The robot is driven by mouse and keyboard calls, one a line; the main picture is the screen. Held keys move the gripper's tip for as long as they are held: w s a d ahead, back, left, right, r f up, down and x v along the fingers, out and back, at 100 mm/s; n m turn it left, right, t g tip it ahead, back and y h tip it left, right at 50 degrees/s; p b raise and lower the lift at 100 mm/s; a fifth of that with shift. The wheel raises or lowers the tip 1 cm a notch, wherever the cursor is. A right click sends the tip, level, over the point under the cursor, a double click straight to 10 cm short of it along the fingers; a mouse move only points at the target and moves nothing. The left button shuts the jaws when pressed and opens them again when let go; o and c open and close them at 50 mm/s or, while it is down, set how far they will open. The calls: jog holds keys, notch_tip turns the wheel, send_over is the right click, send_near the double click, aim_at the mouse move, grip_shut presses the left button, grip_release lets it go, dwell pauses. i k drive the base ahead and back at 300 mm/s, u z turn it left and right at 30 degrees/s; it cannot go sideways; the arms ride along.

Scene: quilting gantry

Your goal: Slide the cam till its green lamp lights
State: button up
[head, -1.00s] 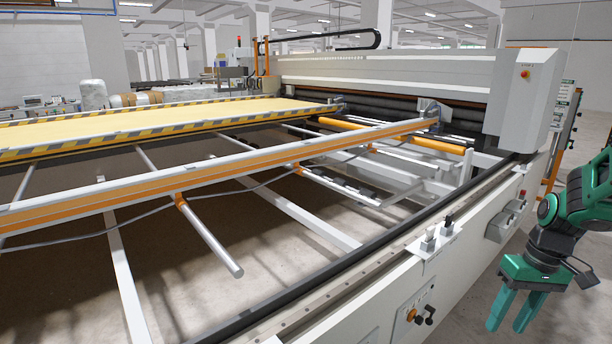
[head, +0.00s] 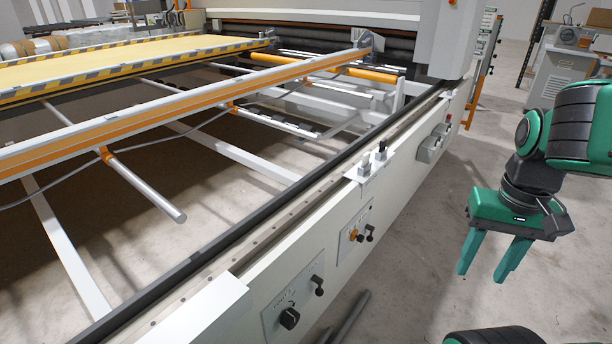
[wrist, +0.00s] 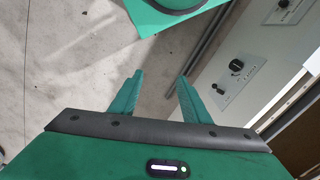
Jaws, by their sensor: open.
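My gripper (head: 484,274) hangs at the right in the head view, fingers pointing down, open and empty. It is clear of the machine's side, over the floor. In the wrist view its fingers (wrist: 160,80) stand apart with nothing between them. No part is clearly recognisable as the cam, and no lit green lamp shows. Side panels carry a black knob (head: 289,318), a small lever (head: 318,286) and an orange knob (head: 353,235).
The long white side frame (head: 405,175) runs beside my arm, with a grey box (head: 433,143) on it. A white cover (head: 200,310) is at the near end. Grey bars (head: 350,322) lie low beside the frame. The floor (head: 430,310) under my gripper is open.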

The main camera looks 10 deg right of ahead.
aim_at(361, 238)
jog(key=u, duration=2.2)
jog(key=k, duration=0.75)
jog(key=z, duration=1.55)
jog(key=i, duration=1)
jog(key=z, duration=0.05)
